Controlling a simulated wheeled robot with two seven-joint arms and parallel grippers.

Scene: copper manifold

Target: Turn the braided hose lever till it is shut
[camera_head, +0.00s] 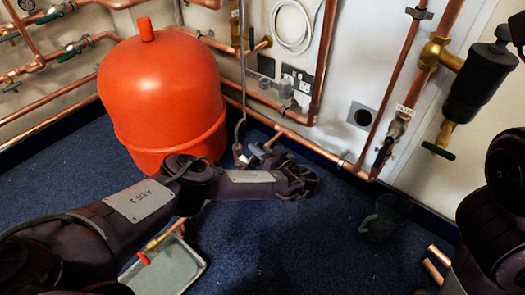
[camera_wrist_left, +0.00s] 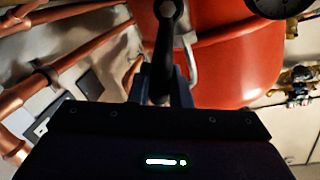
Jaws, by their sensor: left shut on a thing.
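The braided hose (camera_head: 241,75) hangs down the wall beside the red vessel and ends near the low copper pipe. My left gripper (camera_head: 258,153) is at its lower end, in front of the pipe. In the left wrist view a dark lever with a rounded end (camera_wrist_left: 166,45) runs between the two fingers of my left gripper (camera_wrist_left: 162,82). The fingers are shut on it. A grey curved length that looks like the hose (camera_wrist_left: 190,62) passes just right of the lever. The valve body is mostly hidden, so I cannot tell the lever's angle to it. My right gripper is out of view.
The large red vessel (camera_head: 160,90) stands close behind my left arm. Copper pipes (camera_head: 330,152) run low along the wall. A grey tray (camera_head: 170,272) with a red-handled valve (camera_head: 143,258) lies in front. A dark bucket (camera_head: 386,217) stands right. Blue carpet between is clear.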

